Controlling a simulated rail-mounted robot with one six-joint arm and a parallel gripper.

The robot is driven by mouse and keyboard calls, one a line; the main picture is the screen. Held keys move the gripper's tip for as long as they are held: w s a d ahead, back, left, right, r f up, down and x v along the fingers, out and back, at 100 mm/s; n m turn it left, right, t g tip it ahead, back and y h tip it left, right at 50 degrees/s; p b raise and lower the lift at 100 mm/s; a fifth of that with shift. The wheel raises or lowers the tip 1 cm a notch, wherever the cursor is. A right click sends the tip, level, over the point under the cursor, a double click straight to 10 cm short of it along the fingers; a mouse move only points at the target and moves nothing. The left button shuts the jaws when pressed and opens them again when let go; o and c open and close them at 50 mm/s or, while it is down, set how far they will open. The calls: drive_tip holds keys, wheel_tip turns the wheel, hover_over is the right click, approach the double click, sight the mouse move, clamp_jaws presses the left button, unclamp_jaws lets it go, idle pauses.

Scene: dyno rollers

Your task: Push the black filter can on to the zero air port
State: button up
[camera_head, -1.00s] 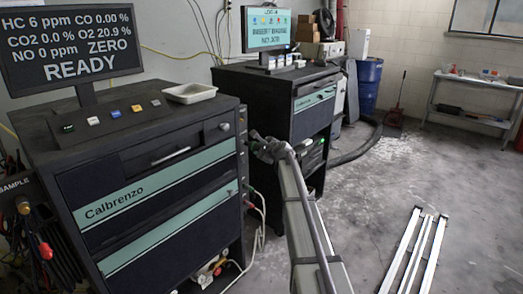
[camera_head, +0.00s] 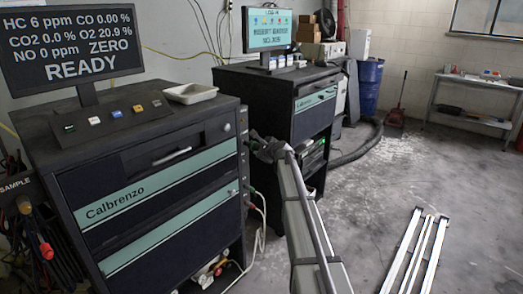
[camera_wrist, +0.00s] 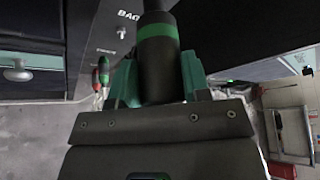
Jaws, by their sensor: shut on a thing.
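My gripper (camera_wrist: 158,80) is shut on the black filter can (camera_wrist: 157,62), with one green finger on each side of it. The can is dark with a green band and points away from my wrist towards a dark panel marked "BAC..." (camera_wrist: 122,32). The can's far end meets or overlaps a dark part at the top of the wrist view; I cannot tell whether they touch. The zero air port cannot be made out. In the head view my gripper (camera_head: 264,150) is at the right side of the Calbrenzo cabinet (camera_head: 150,190), and the can is hidden.
Red and green connectors (camera_wrist: 103,72) sit on the panel left of the can. Pale hoses (camera_head: 261,225) hang beside the cabinet. A second cabinet (camera_head: 300,110) stands behind my arm. Metal rails (camera_head: 415,250) lie on the floor at right, with open floor around them.

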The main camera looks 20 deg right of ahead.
drive_tip(key=shift+w+a, duration=0.25)
drive_tip(key=shift+w, duration=0.25)
idle(0.6)
drive_tip(key=o, duration=1)
drive_tip(key=shift+s, duration=0.1)
drive_tip(key=p+v, duration=0.3)
drive_tip(key=v, duration=0.7)
drive_tip(key=shift+s+r+p, duration=0.1)
drive_tip(key=shift+s+p, duration=0.2)
drive_tip(key=shift+p, duration=0.05)
